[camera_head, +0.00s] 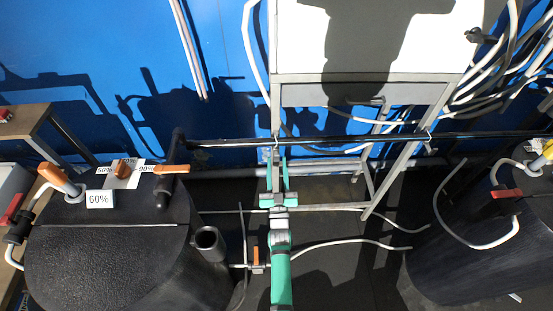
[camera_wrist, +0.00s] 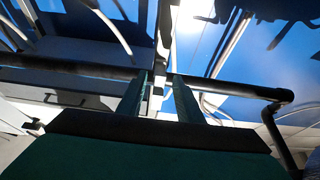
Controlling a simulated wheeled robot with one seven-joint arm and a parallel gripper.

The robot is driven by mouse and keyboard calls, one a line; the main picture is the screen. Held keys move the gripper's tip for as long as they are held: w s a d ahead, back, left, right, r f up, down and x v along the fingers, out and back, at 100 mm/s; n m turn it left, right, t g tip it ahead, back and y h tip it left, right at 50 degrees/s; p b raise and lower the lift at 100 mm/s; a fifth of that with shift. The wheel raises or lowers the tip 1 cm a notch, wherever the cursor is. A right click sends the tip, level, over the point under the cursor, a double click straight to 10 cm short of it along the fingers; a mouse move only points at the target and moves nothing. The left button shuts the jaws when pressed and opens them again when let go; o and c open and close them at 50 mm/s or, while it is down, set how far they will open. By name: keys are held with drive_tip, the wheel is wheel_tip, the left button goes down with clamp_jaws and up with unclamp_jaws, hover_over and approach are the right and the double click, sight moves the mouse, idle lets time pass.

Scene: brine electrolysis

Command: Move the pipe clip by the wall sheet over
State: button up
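A thin grey pipe clip (camera_head: 276,137) hangs on the long black pipe (camera_head: 350,140) beside the left edge of the white wall sheet (camera_head: 300,40). My gripper (camera_head: 275,157) is just below and in front of this clip. In the wrist view, the two fingers (camera_wrist: 160,82) stand apart, pointing at the black pipe (camera_wrist: 230,88). A narrow pale part, probably the clip (camera_wrist: 158,88), shows between them. I see no clear contact with either finger. A second small clip (camera_head: 428,136) is on the pipe further right.
Another black tank (camera_head: 460,260) stands at right. A grey metal frame (camera_head: 410,150) and loose white hoses (camera_head: 350,241) are behind and around my gripper.

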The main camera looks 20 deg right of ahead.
drive_tip(key=shift+x, duration=1.3)
drive_tip(key=shift+c, duration=0.4)
clamp_jaws()
